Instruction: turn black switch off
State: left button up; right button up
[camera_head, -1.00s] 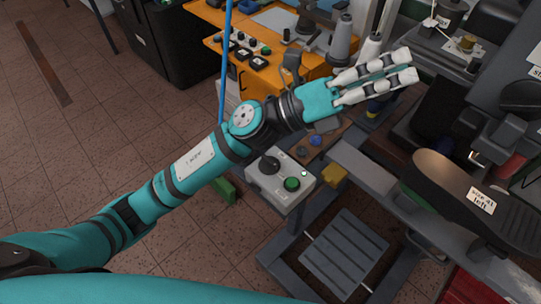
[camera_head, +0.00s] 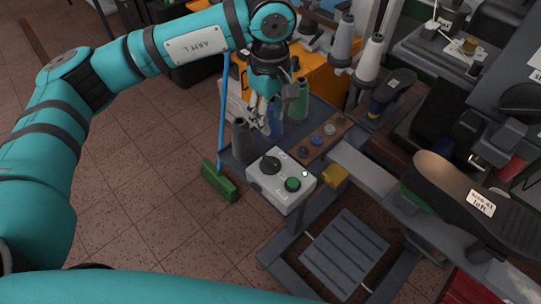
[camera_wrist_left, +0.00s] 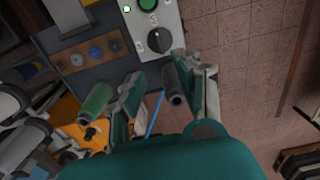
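The black switch (camera_head: 270,165) is a round rotary knob on a light grey control box (camera_head: 268,190), beside a green button (camera_head: 292,184). In the left wrist view the black knob (camera_wrist_left: 158,40) shows at the top centre, just beyond the fingertips. My left gripper (camera_head: 261,122) points down above and behind the box in the head view, apart from the knob. My right gripper is not in view.
A dark grey bottle (camera_head: 242,142) and a green bottle (camera_head: 299,103) stand near my gripper. A wooden strip with knobs (camera_head: 332,133) lies right of the box. A green broom (camera_head: 218,182) stands at left. A yellow block (camera_head: 335,176) sits right of the box.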

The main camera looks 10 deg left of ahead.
aim_at(270, 160)
pick_arm(q)
notch_tip(270, 160, down, 16)
jog(key=p, duration=0.4)
jog(key=shift+r, duration=0.2)
grip_shut()
